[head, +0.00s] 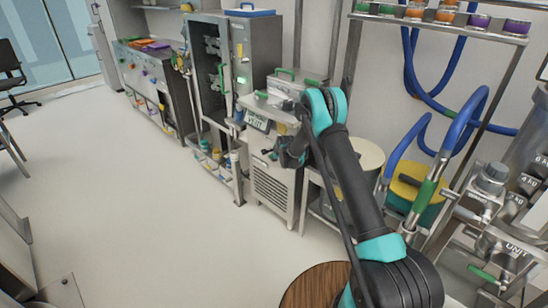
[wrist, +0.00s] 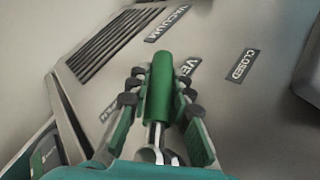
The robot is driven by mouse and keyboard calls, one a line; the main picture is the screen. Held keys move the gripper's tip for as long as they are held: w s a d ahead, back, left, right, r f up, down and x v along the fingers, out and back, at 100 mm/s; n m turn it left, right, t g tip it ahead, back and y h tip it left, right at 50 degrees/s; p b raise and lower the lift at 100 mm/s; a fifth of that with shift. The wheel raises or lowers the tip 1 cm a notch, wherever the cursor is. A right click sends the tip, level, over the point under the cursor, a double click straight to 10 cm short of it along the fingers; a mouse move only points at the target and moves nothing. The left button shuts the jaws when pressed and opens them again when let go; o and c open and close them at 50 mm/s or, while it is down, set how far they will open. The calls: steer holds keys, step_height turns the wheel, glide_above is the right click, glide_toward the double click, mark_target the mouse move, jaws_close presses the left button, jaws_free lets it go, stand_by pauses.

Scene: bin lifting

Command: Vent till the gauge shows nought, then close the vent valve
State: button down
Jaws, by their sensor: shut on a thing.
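The vent valve's green handle (wrist: 158,92) stands in the middle of the wrist view, on a metal stem (wrist: 155,140). My gripper (wrist: 158,84) is shut on it, with dark-padded fingers on both sides. A label starting "VE" (wrist: 187,66) is partly hidden behind the handle. A "CLOSED" label (wrist: 242,66) lies to its right, and another label at left is mostly covered by a finger. In the head view my gripper (head: 291,152) is at the front of a grey cabinet (head: 274,188); the handle is hidden there. I cannot make out a gauge reading in either view.
A "VACUUM" label (wrist: 167,23) and a slotted grille (wrist: 115,42) are on the panel. In the head view, an open steel cabinet (head: 240,62) stands behind and a rack with blue hoses (head: 440,105) at right. The floor (head: 150,190) at left is clear.

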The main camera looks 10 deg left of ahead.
steer(key=c, duration=1.3)
jaws_free()
steer(key=shift+c, duration=0.2)
steer(key=v, duration=1.2)
